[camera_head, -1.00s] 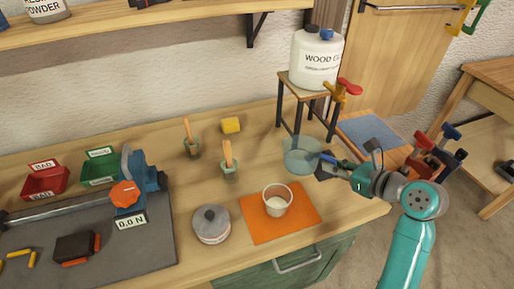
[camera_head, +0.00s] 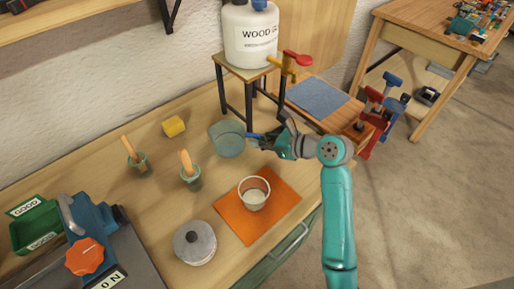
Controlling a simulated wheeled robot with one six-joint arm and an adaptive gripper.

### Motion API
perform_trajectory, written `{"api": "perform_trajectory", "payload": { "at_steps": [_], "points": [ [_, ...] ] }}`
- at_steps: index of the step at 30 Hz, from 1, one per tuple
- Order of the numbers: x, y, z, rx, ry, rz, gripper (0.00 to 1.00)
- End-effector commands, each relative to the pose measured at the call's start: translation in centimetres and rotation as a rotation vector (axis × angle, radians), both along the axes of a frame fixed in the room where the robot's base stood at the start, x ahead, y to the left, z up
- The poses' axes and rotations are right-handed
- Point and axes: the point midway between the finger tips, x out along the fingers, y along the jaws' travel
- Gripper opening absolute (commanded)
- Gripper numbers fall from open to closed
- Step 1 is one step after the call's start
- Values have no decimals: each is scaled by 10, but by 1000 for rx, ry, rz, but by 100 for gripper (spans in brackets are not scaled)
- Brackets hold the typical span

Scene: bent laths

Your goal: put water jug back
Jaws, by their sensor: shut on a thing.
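The water jug (camera_head: 226,139) is a clear bluish vessel with a blue handle (camera_head: 256,136). It is in the head view, over the bench in front of the small stool. My gripper (camera_head: 262,139) comes from the right and is shut on the jug's handle. The fingertips are small and partly hidden. I cannot tell whether the jug's base touches the bench top. A blue-grey mat (camera_head: 318,97) lies bare to the right of the stool.
The stool (camera_head: 246,73) carries a white wood glue container (camera_head: 249,38) with a red-handled tap (camera_head: 291,62). A cup (camera_head: 254,194) stands on an orange mat (camera_head: 231,219). Brush pots (camera_head: 190,177), a yellow block (camera_head: 173,126), a lidded tin (camera_head: 194,243) and red and blue clamps (camera_head: 375,112) are nearby.

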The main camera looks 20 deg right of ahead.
Motion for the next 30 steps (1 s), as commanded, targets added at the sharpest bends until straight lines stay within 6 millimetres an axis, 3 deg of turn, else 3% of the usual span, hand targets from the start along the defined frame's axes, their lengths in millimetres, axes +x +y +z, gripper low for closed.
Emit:
{"api": "perform_trajectory", "payload": {
  "at_steps": [11,22,24,26,30],
  "points": [
    [0,0,-36,1,0,0,0],
    [0,0,-40,1,-1,0,0],
    [0,0,-40,0,0,0,26],
    [0,0,-40,0,0,0,38],
    [0,0,-40,0,0,0,38]
  ]
}}
